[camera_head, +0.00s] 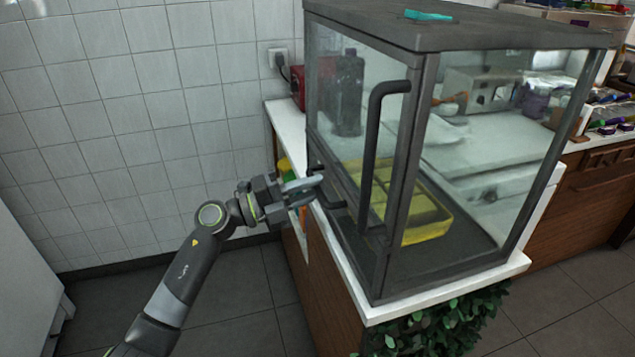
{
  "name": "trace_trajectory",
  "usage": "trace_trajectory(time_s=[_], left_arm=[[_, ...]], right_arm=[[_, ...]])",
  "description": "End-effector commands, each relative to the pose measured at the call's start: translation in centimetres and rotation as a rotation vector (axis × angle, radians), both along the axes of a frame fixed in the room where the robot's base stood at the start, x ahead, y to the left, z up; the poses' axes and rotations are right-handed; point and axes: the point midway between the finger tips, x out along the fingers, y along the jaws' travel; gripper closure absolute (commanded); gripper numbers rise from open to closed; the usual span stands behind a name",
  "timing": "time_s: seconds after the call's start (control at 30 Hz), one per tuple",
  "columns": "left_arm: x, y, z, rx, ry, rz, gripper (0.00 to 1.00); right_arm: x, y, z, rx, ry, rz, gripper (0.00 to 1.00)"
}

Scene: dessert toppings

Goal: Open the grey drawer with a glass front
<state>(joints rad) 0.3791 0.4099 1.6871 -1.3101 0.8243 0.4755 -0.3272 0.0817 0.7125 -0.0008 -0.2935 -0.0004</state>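A dark grey case with glass panes (412,170) stands on the white counter. Its narrow left face has a tall vertical handle (374,145), and this face looks shut. A lower dark handle (328,190) sits on the same side, farther back and near the bottom. My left gripper (312,190) is at this lower handle, with its fingertips pointing right toward it. Whether the fingers touch the handle, and how far apart they are, is unclear. A yellow sectioned tray (428,232) and a dark bottle (348,95) show through the glass. My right gripper is out of view.
A white counter (284,122) on a wooden base supports the case, with green leaves (440,325) below its front corner. A red object (297,88) stands behind, near a wall socket (280,57). A turquoise item (428,16) lies on top. Tiled floor is clear at left.

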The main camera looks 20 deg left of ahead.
Motion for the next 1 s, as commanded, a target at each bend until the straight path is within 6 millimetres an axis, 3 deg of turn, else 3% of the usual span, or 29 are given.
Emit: trace_trajectory(time_s=[0.2, 0.47, 0.63, 1.0], left_arm=[[0.81, -1.21, 0.26, 0.001, 0.001, 0.0, 0.81], [0.85, -1.28, 0.26, 0.001, 0.001, 0.0, 0.81], [0.84, -1.26, 0.26, 0.001, 0.001, 0.0, 1.0], [0.71, -1.03, 0.2, 0.003, 0.001, 0.001, 1.0]], right_arm=[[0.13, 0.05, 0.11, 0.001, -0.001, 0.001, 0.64], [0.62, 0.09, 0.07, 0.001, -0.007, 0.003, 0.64], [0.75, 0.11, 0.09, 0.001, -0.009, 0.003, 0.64], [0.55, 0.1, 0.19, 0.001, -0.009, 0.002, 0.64]])
